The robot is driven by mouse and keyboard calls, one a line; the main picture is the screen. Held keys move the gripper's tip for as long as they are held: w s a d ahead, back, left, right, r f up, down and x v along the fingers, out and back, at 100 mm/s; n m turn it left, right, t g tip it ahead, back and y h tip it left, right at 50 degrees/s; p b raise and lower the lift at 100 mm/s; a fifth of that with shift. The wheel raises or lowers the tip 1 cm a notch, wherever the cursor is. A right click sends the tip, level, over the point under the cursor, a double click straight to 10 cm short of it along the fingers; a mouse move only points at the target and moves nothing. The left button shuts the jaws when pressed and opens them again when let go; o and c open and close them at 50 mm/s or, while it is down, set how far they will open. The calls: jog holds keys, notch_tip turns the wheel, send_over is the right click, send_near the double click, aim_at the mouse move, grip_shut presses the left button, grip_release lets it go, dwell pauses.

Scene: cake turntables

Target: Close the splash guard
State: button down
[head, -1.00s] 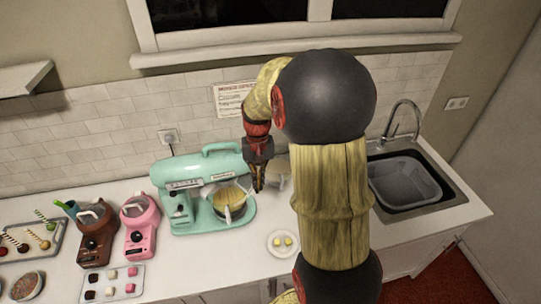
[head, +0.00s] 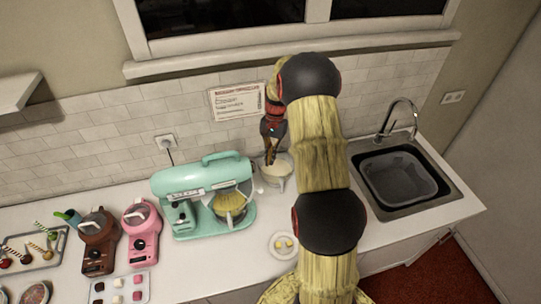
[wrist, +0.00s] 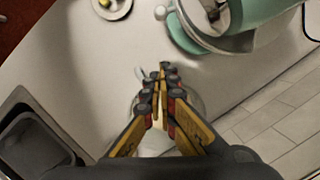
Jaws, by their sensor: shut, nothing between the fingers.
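The mint stand mixer (head: 185,184) stands on the counter, with a steel bowl (head: 236,211) holding yellow contents under its head. A pale edge shows around the bowl top; I cannot clearly make out the splash guard or how far it is open. In the wrist view part of the mixer (wrist: 262,14) shows at the top right. My gripper (head: 270,160) is shut and empty, pointing down to the right of the mixer, apart from it. Its fingertips also show in the wrist view (wrist: 162,72).
A pale bowl (head: 277,178) sits beneath my gripper. A small plate (head: 283,246) with yellow pieces lies in front. Pink (head: 141,228) and brown (head: 98,245) small machines stand left of the mixer. A sink (head: 398,178) is at the right; the tiled wall is behind.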

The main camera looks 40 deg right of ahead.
jog(key=s+a+f+p, duration=0.2)
jog(key=a+f, duration=0.2)
jog(key=f, duration=0.2)
jog(key=shift+s+a, duration=0.4)
jog(key=shift+r, duration=0.1)
